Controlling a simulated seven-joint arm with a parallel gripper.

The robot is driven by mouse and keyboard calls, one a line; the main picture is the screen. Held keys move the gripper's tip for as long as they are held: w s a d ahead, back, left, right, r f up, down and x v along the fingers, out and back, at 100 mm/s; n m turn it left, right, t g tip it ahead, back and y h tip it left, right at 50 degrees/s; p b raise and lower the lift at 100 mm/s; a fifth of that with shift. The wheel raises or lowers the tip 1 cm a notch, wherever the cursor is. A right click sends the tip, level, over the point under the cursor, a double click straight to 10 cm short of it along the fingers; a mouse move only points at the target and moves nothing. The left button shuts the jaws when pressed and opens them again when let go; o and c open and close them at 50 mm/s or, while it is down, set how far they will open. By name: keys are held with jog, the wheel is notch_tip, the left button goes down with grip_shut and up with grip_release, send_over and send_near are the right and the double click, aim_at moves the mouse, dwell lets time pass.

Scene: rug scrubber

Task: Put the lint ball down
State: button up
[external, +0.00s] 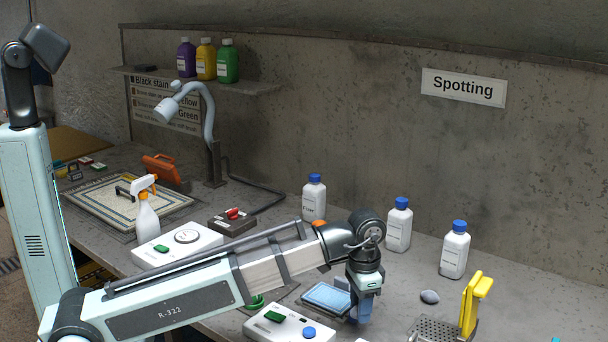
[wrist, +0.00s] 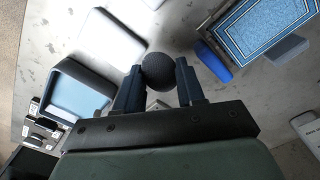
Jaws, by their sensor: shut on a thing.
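In the wrist view a dark grey lint ball (wrist: 168,72) sits between the fingertips of my gripper (wrist: 158,78), which is shut on it. In the external view my gripper (external: 363,306) points down just right of the small blue rug (external: 325,295); the ball is hidden there. The wrist view shows the blue rug (wrist: 262,38) at upper right, apart from the ball. How high the ball is above the bench is hard to tell.
Blue-capped white bottles (external: 399,226) stand behind. A white control box (external: 290,325) is in front. A dark-rimmed bin (wrist: 80,88) is at left in the wrist view.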

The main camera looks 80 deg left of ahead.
jog(key=shift+s+d, duration=0.3)
jog(key=shift+d, duration=0.6)
jog(key=shift+w, duration=0.35)
jog(key=a+r+n, duration=0.1)
jog(key=a+n, duration=0.4)
jog(key=a, duration=1.7)
jog(key=a+r+n, duration=0.2)
jog(key=a+n, duration=0.3)
jog(key=a, duration=1.6)
jog(key=n, duration=1.1)
send_over(227, 195)
jog(key=shift+w+d+f, duration=0.1)
jog(key=shift+f, duration=2.2)
jog(key=shift+w+d+f, duration=0.1)
jog(key=shift+f, duration=2.15)
jog(key=shift+s+f, duration=0.1)
jog(key=shift+f, duration=0.1)
